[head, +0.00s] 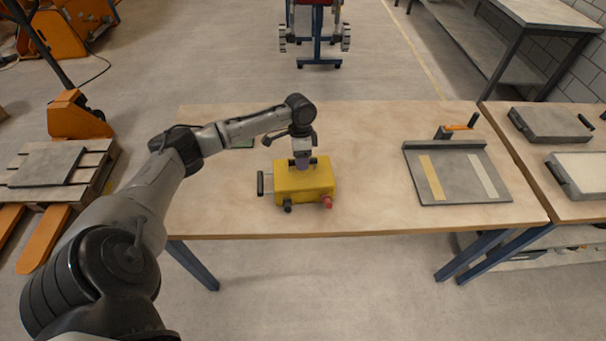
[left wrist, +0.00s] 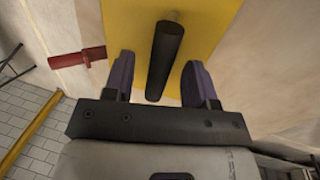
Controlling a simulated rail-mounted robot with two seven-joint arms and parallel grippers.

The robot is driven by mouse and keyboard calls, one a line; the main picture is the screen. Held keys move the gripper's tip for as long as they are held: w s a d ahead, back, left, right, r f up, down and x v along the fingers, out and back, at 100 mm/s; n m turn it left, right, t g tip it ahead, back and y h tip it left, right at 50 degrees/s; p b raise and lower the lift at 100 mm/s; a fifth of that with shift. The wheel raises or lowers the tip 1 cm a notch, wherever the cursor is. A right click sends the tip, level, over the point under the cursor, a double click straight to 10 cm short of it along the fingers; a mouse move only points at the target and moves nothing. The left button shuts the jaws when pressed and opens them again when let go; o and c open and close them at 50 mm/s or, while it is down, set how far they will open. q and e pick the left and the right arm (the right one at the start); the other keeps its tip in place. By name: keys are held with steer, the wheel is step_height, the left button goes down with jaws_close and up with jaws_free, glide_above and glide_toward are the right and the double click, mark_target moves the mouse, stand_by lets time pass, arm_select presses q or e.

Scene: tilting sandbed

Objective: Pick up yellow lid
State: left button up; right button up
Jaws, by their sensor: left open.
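The yellow lid (head: 305,182) is the top of a yellow box on the wooden table, with a black side handle and a red knob at its front right. In the left wrist view the yellow surface (left wrist: 212,25) carries a black bar handle (left wrist: 165,60). My left gripper (head: 302,164) points down at the lid. In the left wrist view its two purple fingers (left wrist: 157,80) are open, one on each side of the bar handle, with gaps visible. I cannot tell how far down the fingers reach. The head view shows no right gripper.
A grey tray (head: 479,196) with a yellow and a white strip and an orange-handled clamp lies on the right of the wooden table (head: 375,215). A second table at far right holds grey slabs (head: 548,124). The table between box and tray is clear.

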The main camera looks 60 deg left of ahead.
arm_select(q)
steer(key=shift+s+d+f, duration=0.1)
steer(key=shift+d+f, duration=0.05)
steer(key=shift+f, duration=0.65)
jaws_close()
